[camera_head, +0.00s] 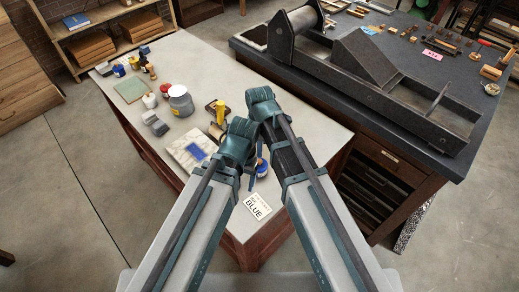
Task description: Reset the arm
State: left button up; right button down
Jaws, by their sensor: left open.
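My two arms reach up from the bottom of the head view, and their teal wrists come close together over the light table. My left gripper (217,131) is at the end of the lower arm, partly hidden by its own wrist. It is open, and I see nothing held in it. My right arm ends slightly higher and to the right at a rounded teal joint; its fingers are hidden behind that joint. A yellow-topped item (220,110) stands just beyond the left wrist.
A dark workbench (464,172) with a long black press frame (372,83) stands to the right. Shelves (105,40) are behind. Floor is open at left.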

aim_at(260, 160)
jog(key=shift+f+b, duration=1.55)
jog(key=shift+f, duration=0.1)
jog(key=shift+r, duration=0.1)
jog(key=shift+r, duration=0.15)
notch_tip(260, 160, up, 7)
jog(key=p, duration=0.7)
dwell(0.4)
jog(key=s+d+m, duration=0.3)
jog(key=d+m, duration=0.6)
jog(key=s+d+m, duration=0.3)
jog(key=d+m, duration=0.5)
jog(key=m, duration=0.1)
jog(key=s+a+n+h, duration=0.1)
jog(key=s+a+n, duration=0.2)
jog(key=s+a, duration=0.3)
jog(key=a, duration=0.5)
jog(key=shift+n, duration=0.4)
